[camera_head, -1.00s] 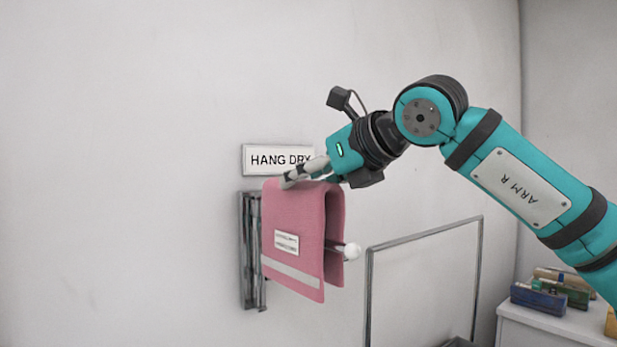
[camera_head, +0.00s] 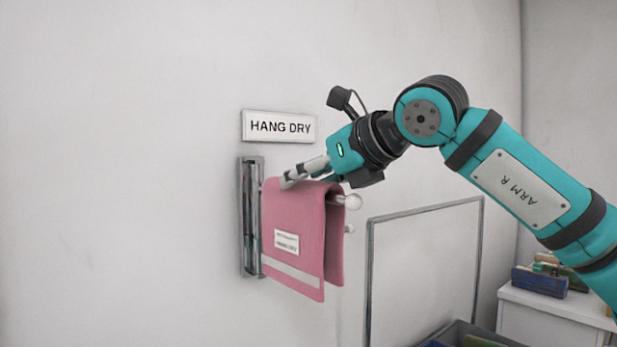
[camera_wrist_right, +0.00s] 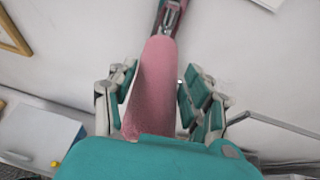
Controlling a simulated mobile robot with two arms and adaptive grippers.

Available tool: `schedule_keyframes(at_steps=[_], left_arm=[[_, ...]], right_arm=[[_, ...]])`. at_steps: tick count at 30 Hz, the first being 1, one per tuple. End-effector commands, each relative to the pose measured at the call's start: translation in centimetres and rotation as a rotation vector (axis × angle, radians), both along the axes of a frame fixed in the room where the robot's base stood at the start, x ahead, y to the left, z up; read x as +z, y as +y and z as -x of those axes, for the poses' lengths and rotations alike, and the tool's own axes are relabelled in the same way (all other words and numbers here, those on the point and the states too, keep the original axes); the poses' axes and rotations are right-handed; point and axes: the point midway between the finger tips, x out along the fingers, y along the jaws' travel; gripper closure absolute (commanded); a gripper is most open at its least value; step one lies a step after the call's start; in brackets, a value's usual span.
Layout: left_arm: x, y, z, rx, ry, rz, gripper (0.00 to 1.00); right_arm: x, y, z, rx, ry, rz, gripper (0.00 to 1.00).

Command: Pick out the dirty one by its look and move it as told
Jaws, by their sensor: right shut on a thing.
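A pink cloth (camera_head: 295,225) with a small printed label (camera_head: 287,242) and a pale stripe near its lower edge hangs folded from my right gripper (camera_head: 305,176). The gripper is shut on the cloth's top fold. A wall rack (camera_head: 252,215) stands behind it, with a rail ending in a white knob (camera_head: 353,201). The rail passes under the fold, between the cloth's two halves; whether the cloth rests on it I cannot tell. In the right wrist view the cloth (camera_wrist_right: 155,85) lies between the fingers. A "HANG DRY" sign (camera_head: 280,126) is above. My left gripper is not in view.
A grey-framed panel (camera_head: 370,280) stands right of the rack. A dark blue crate (camera_head: 440,342) shows at the bottom edge. A white cabinet (camera_head: 540,320) at right carries several items, including a blue one (camera_head: 540,281). The wall at left is bare.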

Motion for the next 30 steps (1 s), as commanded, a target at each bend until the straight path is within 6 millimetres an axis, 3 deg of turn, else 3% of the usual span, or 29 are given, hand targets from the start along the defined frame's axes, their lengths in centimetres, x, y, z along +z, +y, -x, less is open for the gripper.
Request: schedule_keyframes(at_steps=[8,9,15,25,30], left_arm=[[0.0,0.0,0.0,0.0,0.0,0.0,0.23],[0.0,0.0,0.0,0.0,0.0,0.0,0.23],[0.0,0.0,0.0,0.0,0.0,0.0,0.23],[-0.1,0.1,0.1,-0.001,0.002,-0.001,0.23],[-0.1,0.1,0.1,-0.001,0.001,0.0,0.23]], right_arm=[[0.0,0.0,0.0,0.0,-0.002,-0.001,1.0],[0.0,0.0,0.0,0.0,-0.002,-0.001,0.48],[0.0,0.0,0.0,0.0,-0.001,-0.001,0.23],[0.1,-0.3,0.2,-0.001,0.0,0.0,0.23],[1.1,-1.7,1.9,-0.002,-0.004,0.0,0.23]])
